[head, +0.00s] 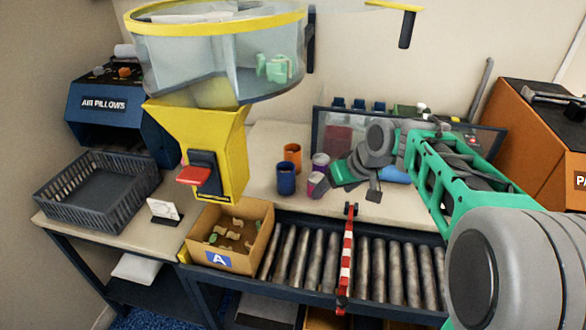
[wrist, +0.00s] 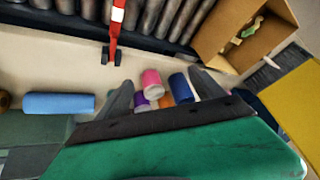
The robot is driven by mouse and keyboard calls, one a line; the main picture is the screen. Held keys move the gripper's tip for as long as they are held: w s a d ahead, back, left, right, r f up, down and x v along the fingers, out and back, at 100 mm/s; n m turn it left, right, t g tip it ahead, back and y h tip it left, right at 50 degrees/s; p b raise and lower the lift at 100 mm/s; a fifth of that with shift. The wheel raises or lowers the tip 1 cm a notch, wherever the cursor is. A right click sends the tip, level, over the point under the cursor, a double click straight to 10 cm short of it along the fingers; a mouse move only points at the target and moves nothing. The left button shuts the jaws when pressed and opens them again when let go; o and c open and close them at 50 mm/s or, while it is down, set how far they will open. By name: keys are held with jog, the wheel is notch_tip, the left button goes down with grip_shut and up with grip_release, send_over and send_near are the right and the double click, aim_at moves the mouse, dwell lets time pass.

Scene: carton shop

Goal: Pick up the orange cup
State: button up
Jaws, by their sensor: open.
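The orange cup (head: 292,153) stands on the beige worktop behind the dark blue cup (head: 286,181). My gripper (head: 352,182) is open, to the right of the cups. In the wrist view my open fingers (wrist: 163,90) straddle the view of the cups. There the orange cup (wrist: 167,101) shows only as a small patch between the pink cup (wrist: 151,80) and the blue cup (wrist: 182,87). My gripper's body hides the rest of it. No cup looks held.
A yellow hopper (head: 222,150) stands left of the cups, above a carton marked A (head: 265,240). A roller conveyor (head: 290,250) with a red-and-white bar (head: 347,255) runs in front. A blue cylinder (wrist: 58,103) lies on the worktop. A dark crate (head: 100,190) sits at left.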

aim_at(300, 156)
jog(key=w+f+n+t+y, duration=0.15)
jog(key=w+n+y, duration=0.25)
jog(key=w, duration=0.6)
jog(key=w+f+n+y, duration=0.3)
jog(key=w+n+y, duration=0.15)
jog(key=w, duration=0.55)
jog(key=x, duration=0.3)
jog(key=p+x, duration=0.1)
jog(key=x, duration=0.7)
jog(key=shift+s+a+r+p, duration=0.2)
jog(key=shift+a+r+p, duration=0.05)
jog(key=shift+a+p, duration=0.15)
jog(key=shift+d, duration=0.1)
jog(key=shift+c, duration=0.5)
jog(key=c, duration=1.4)
